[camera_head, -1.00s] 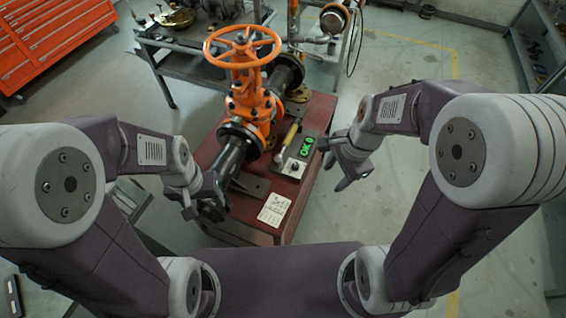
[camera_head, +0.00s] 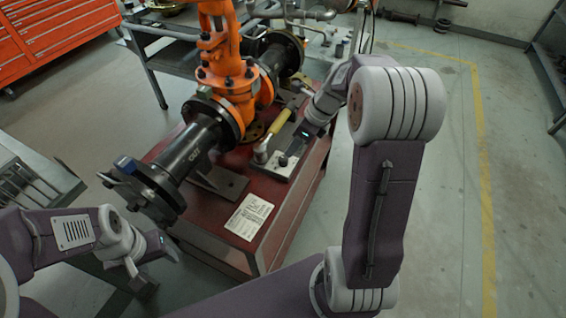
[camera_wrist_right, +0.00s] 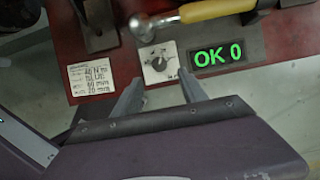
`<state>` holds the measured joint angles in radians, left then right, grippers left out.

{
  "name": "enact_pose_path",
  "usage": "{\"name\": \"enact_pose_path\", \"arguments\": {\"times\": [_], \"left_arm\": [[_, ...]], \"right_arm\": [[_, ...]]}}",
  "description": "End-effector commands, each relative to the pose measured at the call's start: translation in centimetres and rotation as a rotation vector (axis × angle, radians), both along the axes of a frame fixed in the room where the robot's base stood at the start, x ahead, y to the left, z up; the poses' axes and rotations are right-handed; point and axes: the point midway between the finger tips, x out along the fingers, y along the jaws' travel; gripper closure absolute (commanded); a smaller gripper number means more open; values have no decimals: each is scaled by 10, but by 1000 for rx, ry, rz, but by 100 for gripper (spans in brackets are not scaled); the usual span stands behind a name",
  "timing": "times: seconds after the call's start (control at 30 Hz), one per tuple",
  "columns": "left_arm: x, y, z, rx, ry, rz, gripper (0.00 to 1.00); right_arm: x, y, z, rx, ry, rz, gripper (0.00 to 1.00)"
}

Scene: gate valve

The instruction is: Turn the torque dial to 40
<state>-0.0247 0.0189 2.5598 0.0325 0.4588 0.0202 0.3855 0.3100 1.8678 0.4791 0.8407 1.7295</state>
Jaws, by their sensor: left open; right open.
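The torque dial (camera_wrist_right: 158,64) is a small dark knob on a white plate with markings around it. It sits beside a black display (camera_wrist_right: 218,57) that reads "OK 0" in green. My right gripper (camera_wrist_right: 160,78) is open, its two fingers apart just short of the dial and not closed on it. In the head view the dial (camera_head: 283,160) shows in front of my right wrist, which hides the display. My left gripper (camera_head: 150,287) is open and empty at lower left, away from the dial. The dial's exact pointer setting is too small to read.
A torque wrench with a yellow handle (camera_head: 281,121) lies beside the dial. A paper note (camera_head: 249,216) lies on the red stand (camera_head: 215,235). The orange valve (camera_head: 228,75) on its black pipe stands left of the dial. Floor at right is clear.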

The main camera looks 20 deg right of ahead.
Motion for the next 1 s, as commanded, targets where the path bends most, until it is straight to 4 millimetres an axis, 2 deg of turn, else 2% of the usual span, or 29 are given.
{"name": "enact_pose_path", "arguments": {"times": [0.2, 0.4, 0.53, 0.77, 0.8, 0.97, 1.0], "left_arm": [[0, 0, -22, 0, 0, 0, 43], [0, 0, -37, 0, 0, 0, 43], [0, 0, -40, 0, 0, 0, 43], [0, 0, -39, 0, 0, 0, 43], [0, 0, -39, 0, 0, 0, 43], [0, 0, -39, 0, 0, 0, 43], [0, 0, -39, 0, 0, 0, 43]], "right_arm": [[10, 11, -42, 2, 4, 4, 50], [21, 20, -74, 1, 3, 3, 50], [24, 23, -81, 0, 1, 4, 50], [25, 23, -81, -1, 1, 2, 50], [25, 23, -81, -1, 1, 2, 53], [25, 23, -81, -1, 1, 2, 97], [25, 23, -81, -1, 1, 2, 100]]}}
